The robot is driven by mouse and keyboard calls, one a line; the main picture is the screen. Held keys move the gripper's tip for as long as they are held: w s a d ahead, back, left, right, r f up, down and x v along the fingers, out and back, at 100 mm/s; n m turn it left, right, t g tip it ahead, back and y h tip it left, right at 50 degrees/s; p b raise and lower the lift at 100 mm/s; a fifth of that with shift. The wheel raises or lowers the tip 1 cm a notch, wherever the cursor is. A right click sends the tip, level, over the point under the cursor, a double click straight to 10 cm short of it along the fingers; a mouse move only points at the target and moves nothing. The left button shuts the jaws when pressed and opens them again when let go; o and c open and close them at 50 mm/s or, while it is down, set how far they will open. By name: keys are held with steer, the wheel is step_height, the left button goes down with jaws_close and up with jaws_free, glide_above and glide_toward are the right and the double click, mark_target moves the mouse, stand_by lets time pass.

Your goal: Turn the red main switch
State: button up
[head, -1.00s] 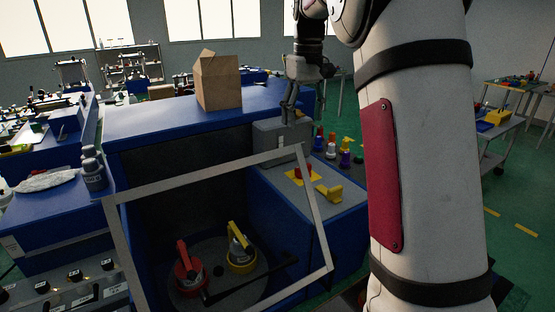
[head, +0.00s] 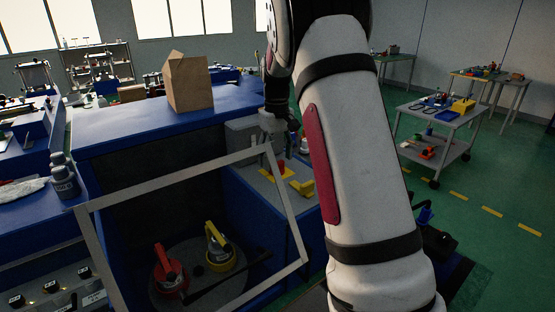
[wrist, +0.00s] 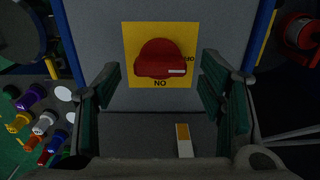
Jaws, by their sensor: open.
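The red main switch (wrist: 158,58) is a rounded red knob on a square yellow plate (wrist: 133,30) on a grey panel. A white mark on the knob points right; "NO" is printed below it, and a label at right is partly covered. In the head view the switch (head: 279,167) sits on the press's grey top, just below my gripper (head: 271,130). In the wrist view my gripper (wrist: 160,68) is open, its green-padded fingers on either side of the knob and apart from it. The gap in depth is hard to tell.
A yellow handle (head: 301,188) is beside the switch. A grey box (head: 242,134) stands behind it. A tilted pale frame (head: 180,180) fronts the press opening, with red (head: 171,270) and yellow (head: 219,246) tools inside. Coloured plugs (wrist: 40,122) are at left in the wrist view.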

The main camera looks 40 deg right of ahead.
steer(key=shift+f, duration=0.75)
steer(key=c, duration=1.2)
steer(key=shift+o, duration=0.2)
